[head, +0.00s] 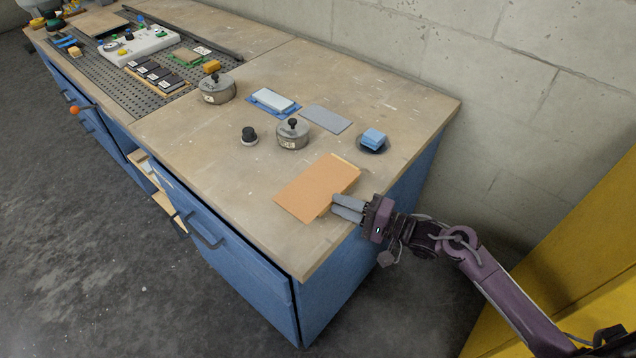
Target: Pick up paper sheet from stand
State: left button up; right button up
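An orange-brown sheet (316,188) lies near the front right corner of the wooden bench top. A pale wooden strip (347,160) shows along its far edge, perhaps part of a stand under it; the rest of that support is hidden by the sheet. My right gripper (334,204) comes in from the right, with its two grey fingertips at the sheet's right edge. The fingers lie close together, and I cannot tell whether the sheet's edge is between them. My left gripper is out of view.
Two lidded metal pots (293,134), a black knob (249,135), a grey plate (326,119) and blue blocks on a dark dish (372,149) stand behind the sheet. A pegboard (110,78) with parts lies farther left. A yellow surface (580,270) is at right.

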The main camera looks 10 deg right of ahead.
jog(key=shift+w+a, duration=0.25)
jog(key=shift+a, duration=0.1)
jog(key=shift+c, duration=0.2)
grip_shut()
